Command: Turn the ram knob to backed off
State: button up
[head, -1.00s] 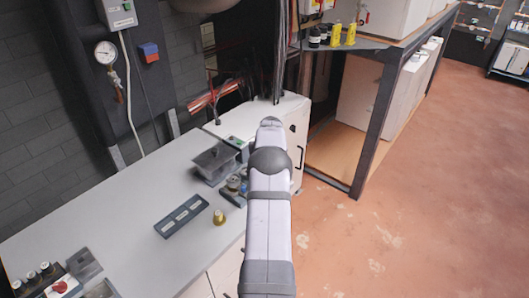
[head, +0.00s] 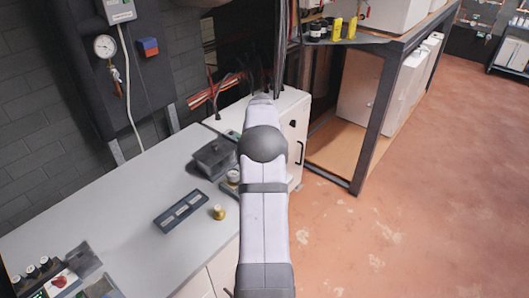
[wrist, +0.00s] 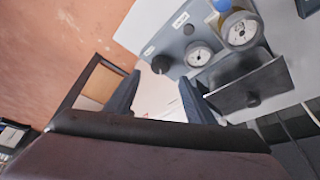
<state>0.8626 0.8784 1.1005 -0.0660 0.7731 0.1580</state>
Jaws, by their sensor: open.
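In the wrist view a grey-blue unit carries a dark round knob (wrist: 162,64) near one corner, beside small white labels. The label text is too small to read, so I cannot confirm that this is the ram knob. Two round dials (wrist: 198,54) sit farther along the same unit. My gripper (wrist: 160,79) is open and empty, its two dark fingers apart, with the knob appearing just beyond the gap between the tips. In the head view my arm hides the gripper and most of this unit (head: 232,177).
A labelled dark strip (head: 180,210) and a brass-coloured piece (head: 218,212) lie nearer. A shelving frame (head: 372,120) stands to the right, with open floor beyond.

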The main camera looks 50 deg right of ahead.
jog(key=shift+r, duration=0.25)
